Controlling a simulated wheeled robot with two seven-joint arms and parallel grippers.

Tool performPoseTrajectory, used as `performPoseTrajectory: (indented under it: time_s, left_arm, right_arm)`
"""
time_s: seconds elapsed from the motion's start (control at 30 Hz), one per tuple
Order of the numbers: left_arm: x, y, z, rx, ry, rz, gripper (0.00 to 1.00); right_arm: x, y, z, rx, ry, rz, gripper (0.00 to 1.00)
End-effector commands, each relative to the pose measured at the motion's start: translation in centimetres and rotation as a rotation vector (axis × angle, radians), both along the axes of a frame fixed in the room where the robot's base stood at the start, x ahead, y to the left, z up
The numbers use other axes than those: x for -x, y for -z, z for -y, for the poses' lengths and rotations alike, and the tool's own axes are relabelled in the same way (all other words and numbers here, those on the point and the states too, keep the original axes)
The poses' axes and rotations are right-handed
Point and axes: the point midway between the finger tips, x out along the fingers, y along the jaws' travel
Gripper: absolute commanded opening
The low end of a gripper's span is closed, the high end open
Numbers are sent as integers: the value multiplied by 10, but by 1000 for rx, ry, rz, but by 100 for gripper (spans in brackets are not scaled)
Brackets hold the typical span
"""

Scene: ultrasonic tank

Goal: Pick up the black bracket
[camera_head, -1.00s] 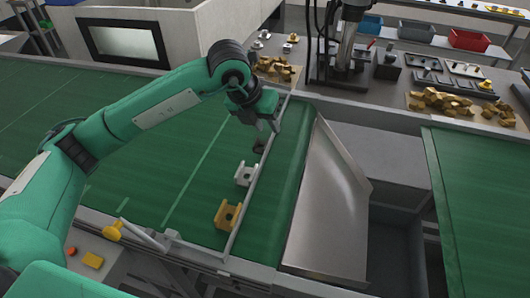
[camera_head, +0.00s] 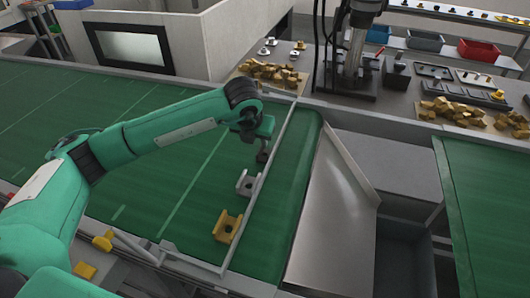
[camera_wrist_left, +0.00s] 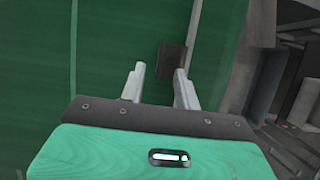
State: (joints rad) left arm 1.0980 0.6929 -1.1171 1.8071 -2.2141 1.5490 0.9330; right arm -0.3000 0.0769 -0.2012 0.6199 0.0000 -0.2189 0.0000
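The black bracket (camera_head: 262,157) lies on the green conveyor belt, beside a thin rail and just below my left gripper (camera_head: 260,144). In the left wrist view, the bracket (camera_wrist_left: 172,60) shows as a dark brown block just beyond the fingertips, nearer the right finger. My left gripper (camera_wrist_left: 160,72) is open, with nothing between its two grey fingers. In the head view the gripper partly hides the bracket. My right gripper is not in view.
A grey bracket (camera_head: 247,183) and a yellow bracket (camera_head: 227,226) stand on the belt (camera_head: 170,170) nearer the front, in a row. A metal rail (camera_head: 262,185) runs along their right side. A metal chute (camera_head: 332,220) slopes beyond the belt's end.

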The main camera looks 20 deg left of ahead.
Motion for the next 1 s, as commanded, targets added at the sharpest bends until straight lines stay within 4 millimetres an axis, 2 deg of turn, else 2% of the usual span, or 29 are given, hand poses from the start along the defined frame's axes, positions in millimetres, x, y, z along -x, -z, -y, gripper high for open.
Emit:
performPoseTrajectory:
  time_s: [0.2, 0.33, 0.6, 0.63, 0.8, 1.0]
  left_arm:
    - [-8, 25, 2, 0, 0, -3, 32]
    - [-14, 41, 2, 0, -1, -2, 32]
    - [-16, 46, 2, 1, 0, 0, 32]
    - [-16, 46, 2, 1, 0, 0, 30]
    - [-16, 46, 2, 1, 0, 0, 0]
    - [-17, 45, 2, 2, 1, 1, 0]
  right_arm:
    - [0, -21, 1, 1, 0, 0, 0]
    - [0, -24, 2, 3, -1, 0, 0]
    - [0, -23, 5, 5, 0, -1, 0]
    - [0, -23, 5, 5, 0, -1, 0]
    - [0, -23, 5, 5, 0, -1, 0]
    - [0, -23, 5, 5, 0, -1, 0]
